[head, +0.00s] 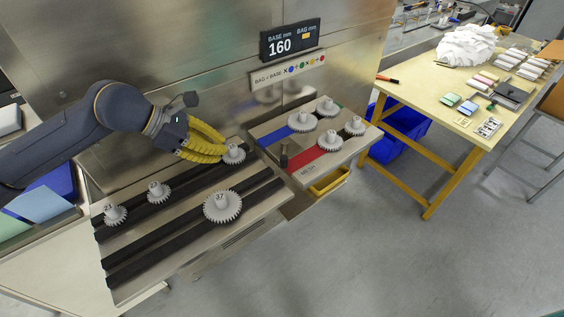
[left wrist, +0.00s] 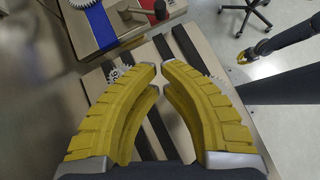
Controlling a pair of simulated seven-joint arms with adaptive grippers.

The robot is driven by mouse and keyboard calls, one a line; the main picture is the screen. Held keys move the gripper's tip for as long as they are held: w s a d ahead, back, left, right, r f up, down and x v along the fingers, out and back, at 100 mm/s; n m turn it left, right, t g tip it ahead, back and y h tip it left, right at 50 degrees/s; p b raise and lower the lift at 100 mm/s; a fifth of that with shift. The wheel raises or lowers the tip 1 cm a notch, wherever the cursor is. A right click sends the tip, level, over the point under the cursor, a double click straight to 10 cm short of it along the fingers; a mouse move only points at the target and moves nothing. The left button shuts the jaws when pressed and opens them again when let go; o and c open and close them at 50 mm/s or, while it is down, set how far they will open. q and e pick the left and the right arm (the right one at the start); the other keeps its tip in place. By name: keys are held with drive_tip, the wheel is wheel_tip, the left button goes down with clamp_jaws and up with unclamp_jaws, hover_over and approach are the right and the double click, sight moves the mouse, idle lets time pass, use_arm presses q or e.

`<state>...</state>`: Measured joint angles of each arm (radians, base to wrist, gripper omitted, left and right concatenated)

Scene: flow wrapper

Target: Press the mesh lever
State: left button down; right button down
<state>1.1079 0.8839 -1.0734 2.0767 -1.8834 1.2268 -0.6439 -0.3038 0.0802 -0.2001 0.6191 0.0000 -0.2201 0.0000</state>
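The mesh lever (head: 284,157) is a short dark upright handle beside the MESH label, at the near left end of the red strip. In the left wrist view the lever (left wrist: 160,10) shows at the top as a dark knob with a bar. My left gripper (head: 224,152) has yellow fingers and is left of the lever, over or beside a grey gear (head: 234,155). In the left wrist view its fingertips (left wrist: 158,66) nearly meet, with nothing between them. What seems to be my right gripper (left wrist: 262,48) is small and far off in the left wrist view.
Gears numbered 23 (head: 115,215) and 37 (head: 222,206) and another gear (head: 158,192) sit on the dark-railed plate. Several gears stand by the blue strip (head: 276,136) and red strip (head: 306,158). A display (head: 290,40) reads 160. A wooden table (head: 410,95) is at right.

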use_arm(q)
drive_tip(key=shift+d+f, duration=0.5)
drive_tip(key=shift+d, duration=0.05)
approach(270, 173)
drive_tip(key=x, duration=0.4)
drive_tip(key=shift+w+d+f, duration=0.15)
drive_tip(key=shift+d+f, duration=0.1)
drive_tip(key=shift+w+d+r, duration=0.1)
drive_tip(key=shift+w+d, duration=0.1)
drive_tip(key=shift+d, duration=0.75)
drive_tip(key=shift+w+d, duration=0.2)
drive_tip(key=shift+d, duration=0.6)
